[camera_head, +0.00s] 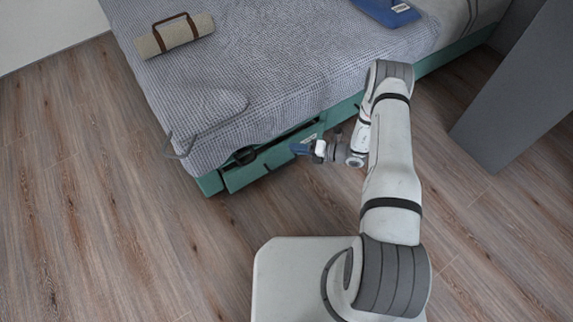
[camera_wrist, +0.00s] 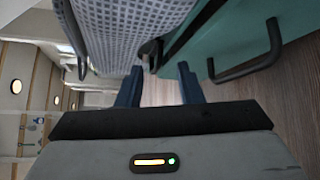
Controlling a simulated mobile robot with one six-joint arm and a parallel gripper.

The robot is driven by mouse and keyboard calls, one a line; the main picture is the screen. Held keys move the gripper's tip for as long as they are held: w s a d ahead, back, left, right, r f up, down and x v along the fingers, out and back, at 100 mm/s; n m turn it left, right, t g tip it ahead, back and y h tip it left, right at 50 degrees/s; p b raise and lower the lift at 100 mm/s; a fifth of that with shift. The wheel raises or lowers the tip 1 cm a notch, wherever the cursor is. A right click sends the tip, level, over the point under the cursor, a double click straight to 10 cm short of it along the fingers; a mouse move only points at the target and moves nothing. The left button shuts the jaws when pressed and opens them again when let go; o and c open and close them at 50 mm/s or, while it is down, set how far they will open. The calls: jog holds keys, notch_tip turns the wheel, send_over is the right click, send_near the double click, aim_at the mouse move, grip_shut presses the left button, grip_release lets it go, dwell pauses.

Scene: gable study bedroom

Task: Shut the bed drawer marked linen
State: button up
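A green bed drawer (camera_head: 268,163) sits low in the side of the bed and stands out a little, with a dark gap above its front. A small pale label shows near its right end, too small to read, so I cannot confirm the linen mark. My gripper (camera_head: 302,149) is beside the right part of this front, low under the bed edge; whether it touches cannot be told. In the wrist view my gripper (camera_wrist: 160,88) has its two dark blue fingers apart with nothing between them. A green front (camera_wrist: 225,38) with a black bar handle (camera_wrist: 247,58) lies to their right.
The bed (camera_head: 250,60) has a grey textured cover overhanging the drawer. A rolled beige blanket (camera_head: 175,36) and a blue item (camera_head: 388,10) lie on top. A grey panel (camera_head: 520,90) stands at right. The wooden floor (camera_head: 130,240) at left is clear.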

aim_at(286, 165)
notch_tip(286, 165, down, 12)
jog(key=s+d+m+t+h, duration=0.1)
jog(key=s+d+m+t, duration=0.2)
jog(key=m, duration=0.5)
jog(key=shift+t+h, duration=0.3)
jog(key=shift+t, duration=0.6)
jog(key=b+x, duration=0.1)
jog(key=x, duration=0.3)
jog(key=b+x, duration=0.1)
jog(key=x, duration=0.3)
jog(key=shift+a+f, duration=0.25)
jog(key=shift+a, duration=0.1)
grip_shut()
